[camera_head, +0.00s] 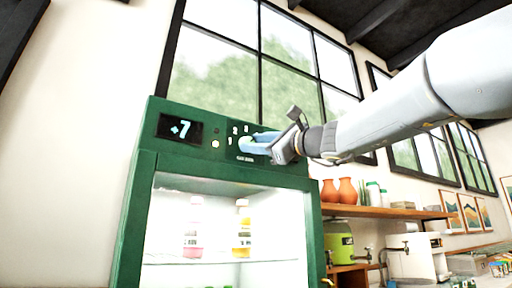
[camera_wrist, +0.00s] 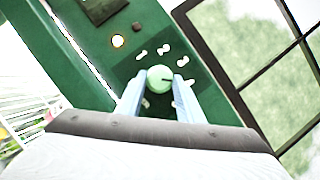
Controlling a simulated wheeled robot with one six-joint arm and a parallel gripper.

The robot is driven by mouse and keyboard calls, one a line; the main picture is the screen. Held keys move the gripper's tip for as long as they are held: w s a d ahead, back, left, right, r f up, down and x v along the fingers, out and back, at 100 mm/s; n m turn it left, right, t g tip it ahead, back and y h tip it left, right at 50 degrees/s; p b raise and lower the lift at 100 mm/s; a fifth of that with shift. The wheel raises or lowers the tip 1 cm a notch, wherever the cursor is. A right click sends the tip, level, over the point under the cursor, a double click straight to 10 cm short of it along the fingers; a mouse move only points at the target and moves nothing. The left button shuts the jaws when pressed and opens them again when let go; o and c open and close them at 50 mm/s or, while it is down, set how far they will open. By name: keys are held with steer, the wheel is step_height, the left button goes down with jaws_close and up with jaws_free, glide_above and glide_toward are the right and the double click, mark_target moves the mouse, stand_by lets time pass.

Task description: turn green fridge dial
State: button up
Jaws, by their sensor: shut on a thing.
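The green fridge (camera_head: 136,215) stands at the left in the head view, with a dark display reading "+7" (camera_head: 180,128) on its top panel. The pale green dial (camera_wrist: 160,78) is on that panel, with a dark pointer mark on its face and white number marks around it. My gripper (camera_wrist: 157,92) is at the dial, its two blue fingers on either side of it and shut on it. In the head view my gripper (camera_head: 262,143) reaches in from the right and covers most of the dial.
Bottles (camera_head: 243,232) stand inside the lit fridge. A wooden shelf (camera_head: 385,212) with orange vases (camera_head: 338,191) and a green dispenser (camera_head: 340,245) are to the right. Windows are behind.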

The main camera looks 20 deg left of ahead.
stand_by(0.4)
steer(key=o, duration=1.1)
steer(key=shift+c, duration=0.2)
steer(key=b+v, duration=0.1)
steer(key=v, duration=0.6)
steer(key=shift+s+d, duration=0.15)
steer(key=shift+d, duration=0.15)
steer(key=shift+f, duration=0.1)
